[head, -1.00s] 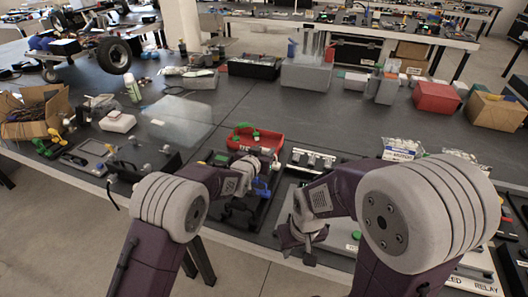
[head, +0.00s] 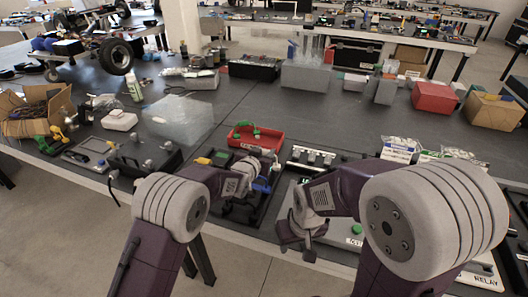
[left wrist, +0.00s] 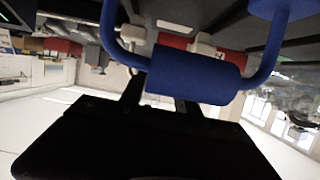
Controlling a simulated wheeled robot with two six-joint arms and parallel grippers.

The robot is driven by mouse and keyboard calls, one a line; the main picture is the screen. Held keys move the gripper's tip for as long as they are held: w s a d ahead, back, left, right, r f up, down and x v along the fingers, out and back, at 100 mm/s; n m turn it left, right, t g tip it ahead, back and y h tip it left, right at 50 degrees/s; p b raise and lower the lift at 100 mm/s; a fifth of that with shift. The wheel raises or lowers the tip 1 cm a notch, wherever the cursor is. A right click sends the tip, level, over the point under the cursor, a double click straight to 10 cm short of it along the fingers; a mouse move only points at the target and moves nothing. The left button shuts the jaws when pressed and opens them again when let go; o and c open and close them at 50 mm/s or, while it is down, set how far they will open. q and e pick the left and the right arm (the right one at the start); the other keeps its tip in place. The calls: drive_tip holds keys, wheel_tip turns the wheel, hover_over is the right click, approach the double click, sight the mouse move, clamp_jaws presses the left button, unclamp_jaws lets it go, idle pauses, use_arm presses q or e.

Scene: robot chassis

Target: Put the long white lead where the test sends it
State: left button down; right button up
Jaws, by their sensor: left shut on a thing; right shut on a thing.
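My left gripper (head: 264,173) is over the dark tray at the table's near edge, beside the red bin (head: 268,142). It is shut on a blue handle (head: 262,185). In the left wrist view the handle (left wrist: 195,75) is a thick blue grip on a thin blue loop, crossing in front of the dark fingers. My right gripper (head: 300,240) is lower, at the near table edge and pointing down. It is shut, but what it holds is too small and dark to make out. I cannot pick out a long white lead in either view.
A black case (head: 140,160) and a grey meter-like device (head: 90,150) lie left of my left arm. White-labelled panels (head: 400,150) stand near my right arm.

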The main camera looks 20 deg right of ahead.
use_arm(q)
drive_tip(key=shift+s+d+f, duration=0.15)
drive_tip(key=shift+s+f, duration=0.1)
drive_tip(key=shift+f, duration=0.3)
drive_tip(key=shift+w+r, duration=0.2)
drive_tip(key=shift+r, duration=0.05)
idle(0.4)
drive_tip(key=shift+w+f+p, duration=0.2)
drive_tip(key=shift+w+p, duration=0.2)
drive_tip(key=shift+w, duration=0.7)
drive_tip(key=shift+s+f, duration=0.1)
drive_tip(key=shift+s+d, duration=0.1)
drive_tip(key=shift+d, duration=0.05)
drive_tip(key=shift+s, duration=0.35)
